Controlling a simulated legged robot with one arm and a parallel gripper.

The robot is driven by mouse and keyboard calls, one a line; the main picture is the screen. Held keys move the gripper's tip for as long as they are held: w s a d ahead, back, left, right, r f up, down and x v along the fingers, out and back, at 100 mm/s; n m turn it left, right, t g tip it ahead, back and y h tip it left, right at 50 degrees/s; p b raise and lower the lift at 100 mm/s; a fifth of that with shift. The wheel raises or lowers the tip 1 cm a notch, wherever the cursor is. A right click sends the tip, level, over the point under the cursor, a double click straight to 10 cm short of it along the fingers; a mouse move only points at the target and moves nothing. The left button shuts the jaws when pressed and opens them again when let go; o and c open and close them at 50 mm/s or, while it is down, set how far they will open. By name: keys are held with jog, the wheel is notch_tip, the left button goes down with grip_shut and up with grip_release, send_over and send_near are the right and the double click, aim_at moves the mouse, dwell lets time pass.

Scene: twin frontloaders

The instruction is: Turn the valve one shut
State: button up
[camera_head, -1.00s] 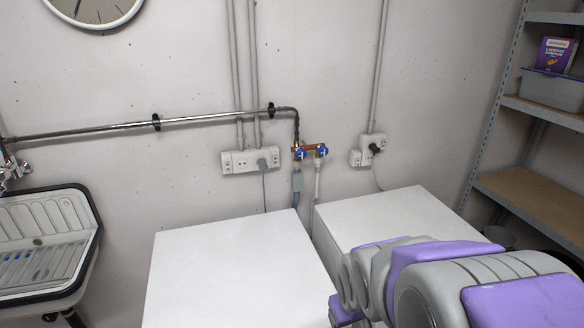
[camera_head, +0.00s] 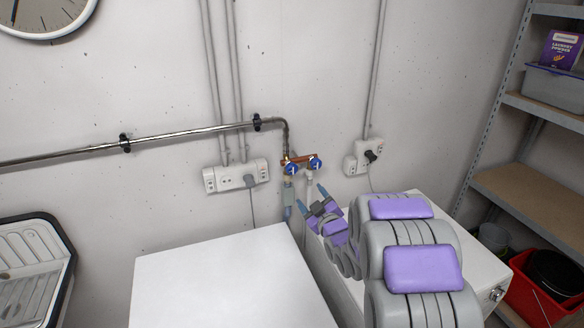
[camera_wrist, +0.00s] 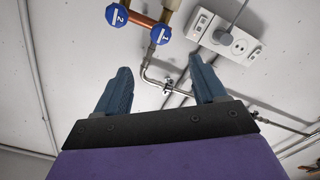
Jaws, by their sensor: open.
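Valve one is the blue round knob marked 1 in the wrist view (camera_wrist: 161,34). It is the left of two blue knobs in the head view (camera_head: 291,169). The knob marked 2 (camera_wrist: 117,14) sits beside it, at the right in the head view (camera_head: 316,164). Both are on a copper pipe piece on the wall. My gripper (camera_head: 312,198) is open and empty, in front of and a little below the valves. In the wrist view its blue fingers (camera_wrist: 162,70) are apart, with valve one beyond the gap between them, not touched.
Two white machines stand below; my arm passes over the right one, and the left one's top (camera_head: 225,275) is clear. Wall sockets (camera_head: 236,176) and (camera_head: 364,156) flank the valves. A metal pipe (camera_head: 190,132) runs left. A shelf (camera_head: 525,195) and red bin (camera_head: 545,300) stand right.

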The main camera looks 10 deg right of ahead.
aim_at(293, 172)
jog(key=w+a, duration=0.1)
jog(key=w, duration=0.4)
jog(key=w+a+b, duration=0.1)
jog(key=w, duration=0.4)
jog(key=w+a+b, duration=0.1)
jog(key=w, duration=0.5)
jog(key=shift+a+f, duration=0.15)
jog(key=shift+a, duration=0.05)
jog(key=shift+w+a, duration=0.1)
jog(key=shift+w, duration=0.4)
jog(key=c, duration=1)
